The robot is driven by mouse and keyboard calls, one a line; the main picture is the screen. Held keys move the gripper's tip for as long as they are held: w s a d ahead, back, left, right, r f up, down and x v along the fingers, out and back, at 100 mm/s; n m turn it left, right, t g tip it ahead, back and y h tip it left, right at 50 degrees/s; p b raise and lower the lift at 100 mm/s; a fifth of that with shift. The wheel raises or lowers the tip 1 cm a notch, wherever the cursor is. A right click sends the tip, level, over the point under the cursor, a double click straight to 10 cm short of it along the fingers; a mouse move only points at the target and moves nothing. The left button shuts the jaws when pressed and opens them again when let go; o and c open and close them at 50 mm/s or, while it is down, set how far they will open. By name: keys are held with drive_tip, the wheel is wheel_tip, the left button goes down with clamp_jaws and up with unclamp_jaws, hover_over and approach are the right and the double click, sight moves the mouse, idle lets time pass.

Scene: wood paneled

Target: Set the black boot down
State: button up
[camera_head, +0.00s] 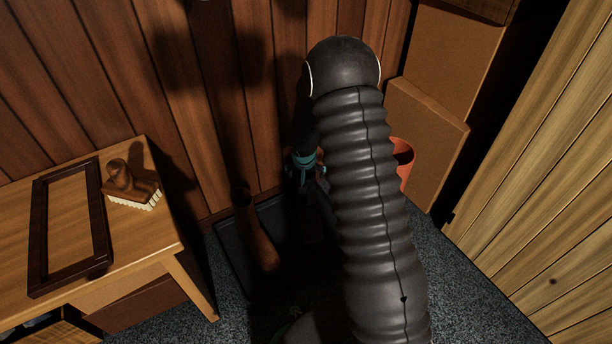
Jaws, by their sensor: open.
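My gripper (307,178), with a teal band, hangs over the dark boot tray (231,262) on the floor. It is open, and my thick ribbed arm covers much of it. A dark shape just below and beside the gripper may be the black boot, but shadow and my arm hide its outline. I cannot tell whether it touches the gripper. A brown boot (257,238) stands in the left part of the tray, left of my gripper.
A wooden table (150,240) at left holds a dark frame (40,240) and a brush (130,185). An orange-red bucket (404,160) and cardboard boxes (428,125) stand behind my arm at right. Wood-paneled walls close in the back and right. Grey floor (465,285) is clear at lower right.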

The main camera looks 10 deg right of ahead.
drive_tip(key=s+d+f+p+v, duration=0.1)
drive_tip(key=s+d+v, duration=0.1)
drive_tip(key=v, duration=1.4)
drive_tip(key=s+d+v, duration=0.1)
drive_tip(key=s+v, duration=0.1)
drive_tip(key=v, duration=1.4)
drive_tip(key=s+r+n, duration=0.1)
drive_tip(key=s+r, duration=0.3)
drive_tip(key=s, duration=0.7)
drive_tip(key=s+r+n+t+y, duration=0.1)
drive_tip(key=s+r, duration=0.3)
drive_tip(key=s, duration=0.8)
drive_tip(key=shift+a+r+n+t, duration=0.3)
drive_tip(key=shift+a+n, duration=0.05)
drive_tip(key=shift+n, duration=0.25)
drive_tip(key=shift+r+p, duration=0.1)
drive_tip(key=shift+p, duration=0.2)
wheel_tip(320, 180, up, 6)
drive_tip(key=p, duration=0.5)
drive_tip(key=shift+p, duration=0.4)
